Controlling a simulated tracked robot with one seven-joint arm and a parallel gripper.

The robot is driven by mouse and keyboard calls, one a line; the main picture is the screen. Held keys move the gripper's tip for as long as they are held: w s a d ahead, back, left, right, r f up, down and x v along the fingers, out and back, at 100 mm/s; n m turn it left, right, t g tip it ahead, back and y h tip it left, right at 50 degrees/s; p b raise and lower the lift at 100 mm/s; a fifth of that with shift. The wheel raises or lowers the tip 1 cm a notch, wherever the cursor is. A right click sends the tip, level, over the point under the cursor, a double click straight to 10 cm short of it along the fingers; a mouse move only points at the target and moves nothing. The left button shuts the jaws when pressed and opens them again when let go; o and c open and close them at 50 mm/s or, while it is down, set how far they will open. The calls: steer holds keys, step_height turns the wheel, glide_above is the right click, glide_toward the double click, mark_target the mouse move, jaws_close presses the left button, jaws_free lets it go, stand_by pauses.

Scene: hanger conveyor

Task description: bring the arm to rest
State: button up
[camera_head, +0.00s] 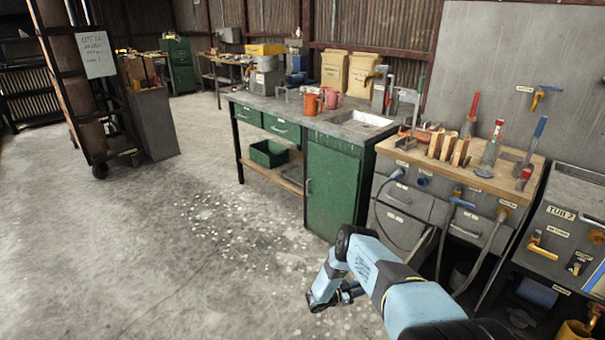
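My arm reaches in from the bottom right as light blue links with dark joints. It bends at a dark joint and its end points down toward the floor. My gripper (338,296) is at the low end of the arm, above or near the concrete floor, in front of the green cabinet. It is small and partly covered by my own arm, so I cannot tell whether its fingers are open or shut. I see nothing clearly held in it.
A green workbench (333,184) with a sink and mugs stands behind the arm. A wooden-topped tool bench (503,184) and a grey cabinet (558,238) stand close on the right. A wheeled rack (75,75) is at the left. The concrete floor (150,260) at left is clear.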

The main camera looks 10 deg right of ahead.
steer(key=w+a+r+n+t+y, duration=0.2)
steer(key=w+r+t+y, duration=0.2)
steer(key=w+r, duration=0.9)
steer(key=w+a+r+n+t+y, duration=0.1)
steer(key=w+a+r+t+y, duration=0.2)
steer(key=w+r, duration=1.1)
steer(key=s+a+r+n+t+y, duration=0.1)
steer(key=a+r+n+y, duration=0.25)
steer(key=r, duration=1.35)
steer(key=s+a+r+n+t+y, duration=0.2)
steer(key=a+r+y, duration=0.25)
steer(key=r, duration=1.15)
steer(key=s+a+r+n+g+y, duration=0.1)
steer(key=s+a+r+n+y, duration=0.15)
steer(key=s+r, duration=0.85)
steer(key=s+a+r+n+g+y, duration=0.2)
steer(key=s+r+n, duration=0.1)
steer(key=s+r, duration=0.8)
steer(key=s+d+f+n+g+h, duration=0.1)
steer(key=s+d+g, duration=0.1)
steer(key=s, duration=1.8)
steer(key=s+d+f+n+g, duration=0.1)
steer(key=s+d+g, duration=0.1)
steer(key=s, duration=1.8)
steer(key=shift+d+g+h, duration=0.3)
steer(key=shift+d+h, duration=0.05)
steer(key=shift+d, duration=0.1)
